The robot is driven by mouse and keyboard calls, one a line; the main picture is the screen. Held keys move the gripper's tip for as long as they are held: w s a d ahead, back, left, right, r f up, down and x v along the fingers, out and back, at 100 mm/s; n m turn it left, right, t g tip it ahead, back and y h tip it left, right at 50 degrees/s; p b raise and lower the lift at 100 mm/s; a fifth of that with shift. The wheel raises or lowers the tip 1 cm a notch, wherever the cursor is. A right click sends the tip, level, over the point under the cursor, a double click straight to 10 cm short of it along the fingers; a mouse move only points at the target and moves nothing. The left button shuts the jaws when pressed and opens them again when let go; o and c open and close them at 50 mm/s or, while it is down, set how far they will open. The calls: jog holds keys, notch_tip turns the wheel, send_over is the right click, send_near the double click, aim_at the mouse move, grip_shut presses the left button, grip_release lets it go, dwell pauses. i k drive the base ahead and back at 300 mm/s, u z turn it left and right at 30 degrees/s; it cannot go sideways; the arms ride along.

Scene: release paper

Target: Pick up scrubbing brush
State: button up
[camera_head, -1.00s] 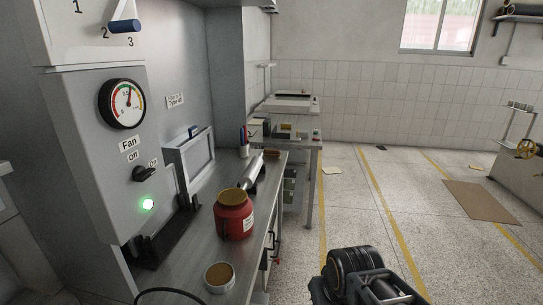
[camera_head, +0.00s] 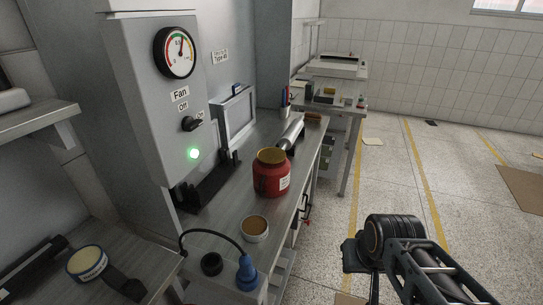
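A small brown block-like object (camera_head: 313,118) lies at the far end of the metal workbench (camera_head: 227,212), beyond the silver cylinder. It may be the scrubbing brush, but it is too small to tell for sure. My dark arm shows at the lower right, over the floor and well apart from the bench. Its gripper fingers cannot be made out, and I see nothing held.
A second table (camera_head: 345,108) stands behind. Floor to the right is mostly clear.

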aim_at(313, 118)
jog(key=z, duration=0.35)
jog(key=k, duration=0.4)
jog(key=z, duration=0.8)
jog(key=i, duration=2.6)
jog(key=u, duration=0.7)
jog(key=i, duration=1.1)
jog(key=u, duration=1.9)
jog(key=i, duration=0.8)
jog(key=u, duration=0.75)
